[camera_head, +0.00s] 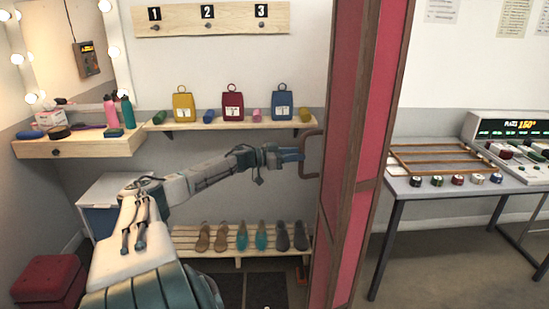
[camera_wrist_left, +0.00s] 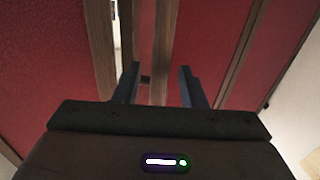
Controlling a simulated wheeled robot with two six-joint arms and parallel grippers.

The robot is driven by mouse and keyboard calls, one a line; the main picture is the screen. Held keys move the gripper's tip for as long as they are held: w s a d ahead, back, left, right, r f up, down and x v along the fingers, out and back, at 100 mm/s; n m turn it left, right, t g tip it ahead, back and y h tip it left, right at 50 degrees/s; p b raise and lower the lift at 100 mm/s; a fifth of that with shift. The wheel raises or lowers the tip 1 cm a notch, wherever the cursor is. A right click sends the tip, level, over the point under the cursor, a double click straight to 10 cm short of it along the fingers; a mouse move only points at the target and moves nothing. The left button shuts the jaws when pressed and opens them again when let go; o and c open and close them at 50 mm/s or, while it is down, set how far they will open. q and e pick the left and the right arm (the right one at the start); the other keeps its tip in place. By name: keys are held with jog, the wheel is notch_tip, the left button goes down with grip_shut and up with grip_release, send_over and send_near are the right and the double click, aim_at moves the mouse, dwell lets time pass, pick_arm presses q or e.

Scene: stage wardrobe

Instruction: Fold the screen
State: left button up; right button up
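The folding screen (camera_head: 378,110) has tall red panels in dark wooden frames and stands upright, its panels at an angle to each other. A brown wooden handle (camera_head: 311,155) sticks out from its left edge. My left gripper (camera_head: 300,156) is at the handle, its fingers pointing right toward it. In the left wrist view, my left gripper's two fingers (camera_wrist_left: 158,84) are apart, with red panels (camera_wrist_left: 215,45) and wooden strips beyond. One vertical strip (camera_wrist_left: 160,45) shows in line with the gap; I cannot tell if it is the handle. My right gripper is not in view.
A desk (camera_head: 410,188) with a rack, several small round tins and a console (camera_head: 515,140) stands right of the screen. A low slatted shoe rack (camera_head: 240,245) and a wall shelf (camera_head: 225,124) are at left. Bare floor shows right of the screen.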

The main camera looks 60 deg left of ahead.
pick_arm(q)
jog(key=p+v, duration=0.5)
jog(key=v, duration=0.3)
jog(key=shift+s, duration=0.1)
jog(key=shift+c, duration=0.5)
